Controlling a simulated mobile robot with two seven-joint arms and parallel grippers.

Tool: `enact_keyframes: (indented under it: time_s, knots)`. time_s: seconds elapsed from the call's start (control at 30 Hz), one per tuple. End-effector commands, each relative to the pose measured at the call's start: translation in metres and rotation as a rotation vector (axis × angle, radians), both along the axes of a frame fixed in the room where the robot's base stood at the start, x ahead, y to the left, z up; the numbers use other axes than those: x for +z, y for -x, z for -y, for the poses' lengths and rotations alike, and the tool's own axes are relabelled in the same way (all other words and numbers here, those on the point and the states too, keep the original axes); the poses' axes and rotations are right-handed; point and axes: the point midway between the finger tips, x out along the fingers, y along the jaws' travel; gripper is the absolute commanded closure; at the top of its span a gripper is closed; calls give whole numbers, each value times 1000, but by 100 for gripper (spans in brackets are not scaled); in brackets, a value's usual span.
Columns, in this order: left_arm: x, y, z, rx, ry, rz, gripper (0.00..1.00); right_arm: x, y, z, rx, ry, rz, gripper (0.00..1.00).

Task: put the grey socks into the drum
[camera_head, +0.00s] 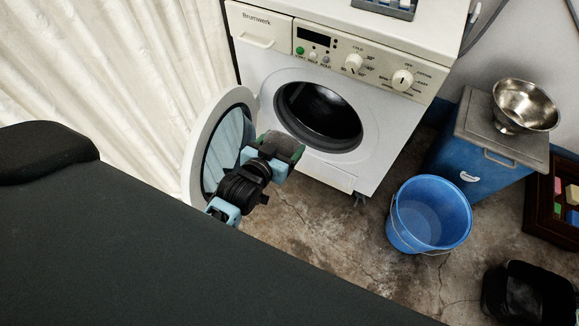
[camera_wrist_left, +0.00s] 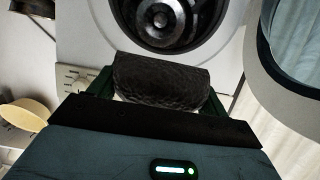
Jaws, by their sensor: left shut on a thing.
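The grey socks (camera_wrist_left: 160,82) are a dark, rolled bundle between the fingers of my left gripper (camera_wrist_left: 158,90), which is shut on them. In the head view the left gripper (camera_head: 284,147) is in front of the washing machine (camera_head: 382,125), beside its open round door, with the socks (camera_head: 275,140) at its tips. The drum (camera_head: 318,112) is open and dark inside, just up and right of the gripper. The drum (camera_wrist_left: 163,18) also shows beyond the socks in the left wrist view. The socks are outside the drum. My right gripper is not in view.
The open door (camera_head: 222,142) stands close left of my left gripper. A blue bucket (camera_head: 428,214) and a black bin (camera_head: 528,293) stand on the floor at right. A metal bowl (camera_head: 524,106) sits on a blue cabinet (camera_head: 470,145). A white curtain (camera_head: 120,75) hangs at left.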

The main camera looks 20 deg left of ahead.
Motion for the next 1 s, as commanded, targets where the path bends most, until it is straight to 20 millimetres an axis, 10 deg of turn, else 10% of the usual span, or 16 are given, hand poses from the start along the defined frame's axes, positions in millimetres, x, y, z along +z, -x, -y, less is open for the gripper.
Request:
enact_keyframes:
  time_s: [0.4,1.0]
  knots:
    - [-128,-29,-5,0,1,22,46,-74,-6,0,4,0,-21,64]
    - [-146,-38,-6,2,2,33,46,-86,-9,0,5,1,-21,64]
